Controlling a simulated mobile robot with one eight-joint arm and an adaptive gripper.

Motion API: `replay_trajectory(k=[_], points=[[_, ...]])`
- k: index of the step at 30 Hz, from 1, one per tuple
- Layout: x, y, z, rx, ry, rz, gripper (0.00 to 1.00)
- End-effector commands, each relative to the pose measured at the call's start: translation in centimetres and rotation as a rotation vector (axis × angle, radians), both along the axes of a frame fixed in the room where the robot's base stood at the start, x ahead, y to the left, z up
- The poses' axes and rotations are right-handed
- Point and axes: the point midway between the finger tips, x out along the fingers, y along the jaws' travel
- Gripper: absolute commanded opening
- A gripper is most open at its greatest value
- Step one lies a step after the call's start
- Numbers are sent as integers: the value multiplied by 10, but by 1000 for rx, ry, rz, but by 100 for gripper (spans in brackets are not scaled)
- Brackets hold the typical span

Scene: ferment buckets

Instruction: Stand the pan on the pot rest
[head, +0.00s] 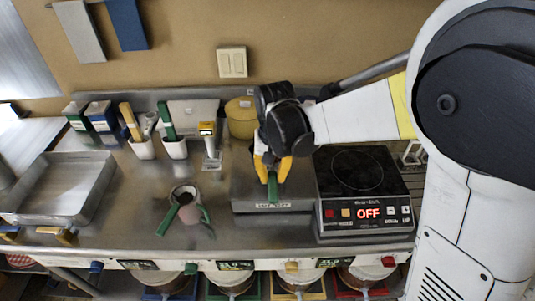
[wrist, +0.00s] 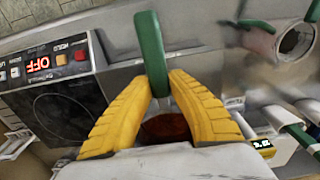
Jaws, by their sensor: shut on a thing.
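My gripper (head: 271,172) is over the pot rest (head: 300,192), a flat grey slab with a label on its front edge, left of the hob. Its yellow fingers are shut on the green handle of the pan (head: 272,188). In the wrist view the pan's green handle (wrist: 150,50) runs up between the fingers (wrist: 166,100), and something dark reddish-brown shows below, between them. The pan's body is mostly hidden by my gripper. I cannot tell whether the pan touches the rest.
The hob (head: 358,172) reads OFF, to the right. A small pot (head: 187,208) with green handles stands to the left. An empty metal tray (head: 65,185) is at far left. Utensil holders (head: 143,149) and a yellow canister (head: 240,120) line the back. Steel between tray and pot is clear.

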Motion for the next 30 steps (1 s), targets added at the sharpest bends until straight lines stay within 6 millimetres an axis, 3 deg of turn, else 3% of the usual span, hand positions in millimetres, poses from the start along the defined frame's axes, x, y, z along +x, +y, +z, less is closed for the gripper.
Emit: replay_trajectory(k=[6,16,27,28,29,30], points=[[20,5,-12,0,0,0,0],[20,5,-51,0,0,0,0],[20,5,-56,0,0,0,0],[20,5,-55,0,0,0,30],[20,5,-54,0,0,0,38],[20,5,-54,0,0,0,38]])
